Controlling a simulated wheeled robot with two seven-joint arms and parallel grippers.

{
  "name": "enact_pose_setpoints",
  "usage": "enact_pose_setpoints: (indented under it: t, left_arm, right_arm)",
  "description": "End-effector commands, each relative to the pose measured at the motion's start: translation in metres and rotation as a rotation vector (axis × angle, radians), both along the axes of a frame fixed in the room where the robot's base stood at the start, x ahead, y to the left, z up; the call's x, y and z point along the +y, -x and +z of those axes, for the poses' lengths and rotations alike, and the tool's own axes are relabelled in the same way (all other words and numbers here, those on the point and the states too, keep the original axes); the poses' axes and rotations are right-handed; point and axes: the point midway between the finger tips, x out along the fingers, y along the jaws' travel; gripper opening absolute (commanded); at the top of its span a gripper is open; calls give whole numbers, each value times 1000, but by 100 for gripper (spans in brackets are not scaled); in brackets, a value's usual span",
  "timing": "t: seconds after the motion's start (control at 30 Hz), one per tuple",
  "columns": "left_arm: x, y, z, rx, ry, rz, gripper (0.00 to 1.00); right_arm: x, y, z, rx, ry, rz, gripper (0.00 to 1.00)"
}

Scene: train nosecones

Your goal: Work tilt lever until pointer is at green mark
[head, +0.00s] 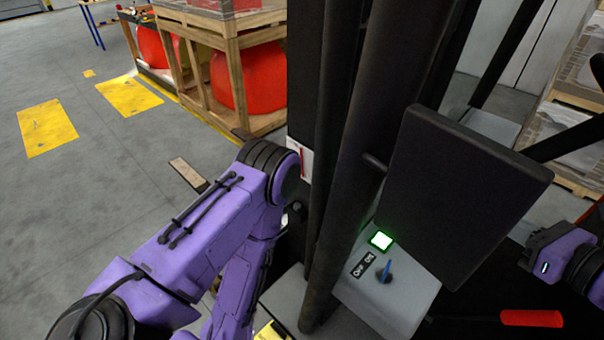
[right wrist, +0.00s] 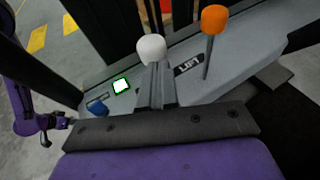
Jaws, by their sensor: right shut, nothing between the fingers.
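In the right wrist view, a white knob (right wrist: 152,48) stands on the grey console, just beyond my right gripper (right wrist: 156,82). The gripper's fingers are together and empty, overlapping the knob's lower part; whether they touch it I cannot tell. An orange-knobbed lever (right wrist: 214,20) stands to its right, by a LIFT label (right wrist: 187,66). No tilt label, pointer or green mark can be made out. In the head view, my right wrist (head: 560,255) is at the right edge, its fingers hidden. My left arm (head: 215,225) is at left; its gripper cannot be made out clearly.
A green-framed lit square (head: 381,240) and a blue switch (head: 385,272) with on/off labels sit on the console. A dark panel (head: 465,190) and black posts (head: 345,130) block the middle. A red handle (head: 530,318) is lower right. Open floor lies left.

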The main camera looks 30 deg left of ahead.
Motion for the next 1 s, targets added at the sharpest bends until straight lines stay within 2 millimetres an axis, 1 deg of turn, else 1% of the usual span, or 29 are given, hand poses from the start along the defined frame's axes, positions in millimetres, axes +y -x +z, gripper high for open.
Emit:
enact_pose_setpoints:
  t: [0.03, 0.43, 0.97, 1.0]
  left_arm:
    - [0, 0, -7, 0, 0, 0, 32]
    - [0, 0, -7, 0, 0, 0, 32]
    - [0, 0, -25, 0, 0, 0, 32]
    - [0, 0, -23, 0, 0, 0, 32]
  right_arm:
    - [3, -1, -4, 0, 1, 1, 0]
    - [6, -3, -1, 1, -1, 0, 0]
    - [20, -15, -9, 1, 0, -1, 0]
    - [20, -15, -7, 1, 0, -1, 0]
